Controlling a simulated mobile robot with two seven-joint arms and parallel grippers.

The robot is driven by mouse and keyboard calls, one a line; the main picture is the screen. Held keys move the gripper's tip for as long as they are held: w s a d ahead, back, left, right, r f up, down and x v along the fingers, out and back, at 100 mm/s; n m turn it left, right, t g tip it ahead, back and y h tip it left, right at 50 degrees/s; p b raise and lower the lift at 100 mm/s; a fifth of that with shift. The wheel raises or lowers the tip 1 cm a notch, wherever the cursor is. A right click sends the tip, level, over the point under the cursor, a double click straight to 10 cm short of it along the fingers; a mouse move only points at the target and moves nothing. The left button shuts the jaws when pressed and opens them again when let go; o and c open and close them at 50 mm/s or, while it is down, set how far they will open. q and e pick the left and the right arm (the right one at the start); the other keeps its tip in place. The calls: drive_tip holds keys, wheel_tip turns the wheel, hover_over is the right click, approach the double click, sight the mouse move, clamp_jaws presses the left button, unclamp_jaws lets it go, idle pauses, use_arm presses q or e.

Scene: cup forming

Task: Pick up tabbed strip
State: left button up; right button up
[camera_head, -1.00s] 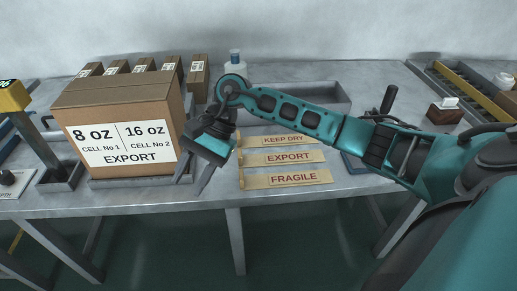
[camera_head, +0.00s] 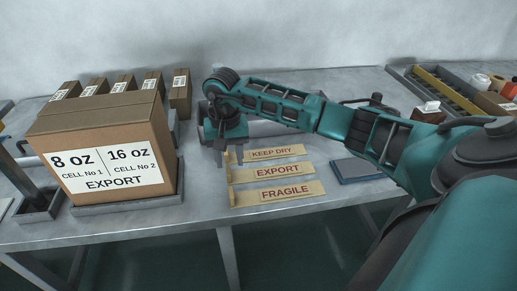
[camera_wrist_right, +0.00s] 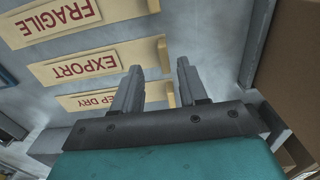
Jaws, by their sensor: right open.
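Three flat tan strips with red lettering lie in a column on the grey bench: KEEP DRY (camera_head: 291,151), EXPORT (camera_head: 305,165) and FRAGILE (camera_head: 307,189). Each has a small raised tab at its left end in the head view. My right gripper (camera_head: 229,160) points down, open and empty, over the tab ends near the KEEP DRY and EXPORT strips. In the right wrist view, the open fingers (camera_wrist_right: 158,68) flank the tab end of the EXPORT strip (camera_wrist_right: 55,74), with KEEP DRY (camera_wrist_right: 72,102) partly behind the gripper. I cannot tell the fingers' height. My left gripper is out of view.
A large printed carton (camera_head: 105,125) stands in a tray close left of the gripper. Several small brown boxes (camera_head: 180,90) stand behind it. A dark blue pad (camera_head: 355,170) lies right of the strips. A tray with a yellow rail (camera_head: 445,90) is at the far right.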

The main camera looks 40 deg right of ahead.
sight(228, 169)
drive_tip(key=f, duration=0.4)
drive_tip(key=shift+w+a+f, duration=0.2)
drive_tip(key=shift+f, duration=0.15)
clamp_jaws()
